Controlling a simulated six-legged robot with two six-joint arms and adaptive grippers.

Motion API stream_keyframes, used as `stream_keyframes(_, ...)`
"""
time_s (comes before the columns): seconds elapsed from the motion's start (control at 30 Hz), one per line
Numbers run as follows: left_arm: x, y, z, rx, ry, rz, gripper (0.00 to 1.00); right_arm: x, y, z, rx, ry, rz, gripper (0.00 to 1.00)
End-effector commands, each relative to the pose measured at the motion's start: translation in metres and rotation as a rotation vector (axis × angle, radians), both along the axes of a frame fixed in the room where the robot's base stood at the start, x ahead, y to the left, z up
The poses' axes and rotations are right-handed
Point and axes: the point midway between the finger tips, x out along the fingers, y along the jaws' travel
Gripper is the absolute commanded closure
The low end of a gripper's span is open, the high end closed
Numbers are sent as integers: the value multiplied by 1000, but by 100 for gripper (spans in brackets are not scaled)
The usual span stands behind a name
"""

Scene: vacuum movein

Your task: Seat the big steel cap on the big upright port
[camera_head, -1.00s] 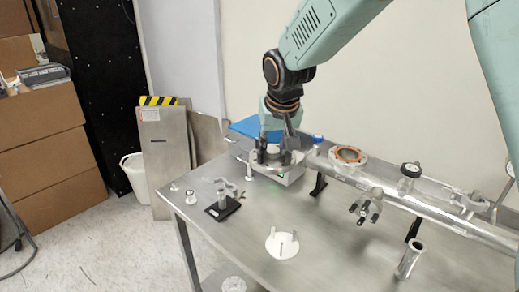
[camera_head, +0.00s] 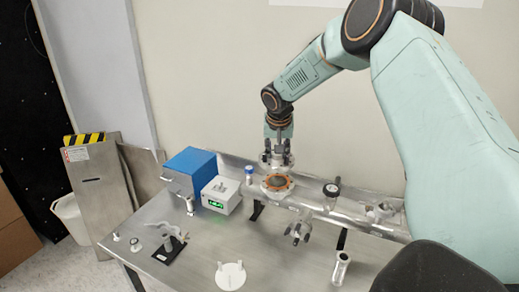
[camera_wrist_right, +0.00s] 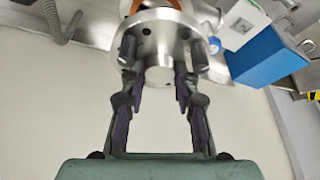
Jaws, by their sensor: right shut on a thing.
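The big steel cap (camera_head: 266,164) is a round metal disc held by my right gripper (camera_head: 278,158). In the right wrist view the cap (camera_wrist_right: 165,42) fills the space ahead of my right fingers (camera_wrist_right: 160,88), which are shut on it. The big upright port (camera_head: 278,184), with an orange ring around a dark opening, rises from the long steel pipe. The cap is above the port and looks slightly apart from it, toward the back. In the right wrist view, part of the orange ring (camera_wrist_right: 178,4) shows behind the cap. My left gripper is out of view.
A white box (camera_head: 221,196) with a green display and a blue box (camera_head: 190,168) stand left of the port. A small blue-capped fitting (camera_head: 249,174) and a dark-topped valve (camera_head: 331,190) flank it. A white disc (camera_head: 230,276) lies on the table's front part.

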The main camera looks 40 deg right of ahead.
Motion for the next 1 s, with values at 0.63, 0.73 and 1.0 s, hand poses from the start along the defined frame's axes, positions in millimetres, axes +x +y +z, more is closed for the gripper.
stream_keyframes(0.63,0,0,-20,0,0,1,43,1,-8,-21,-3,-9,-16,100)
stream_keyframes(0.73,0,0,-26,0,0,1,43,1,-8,-28,-2,-9,-15,100)
stream_keyframes(1.0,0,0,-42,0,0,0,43,0,-8,-47,-3,-8,-15,100)
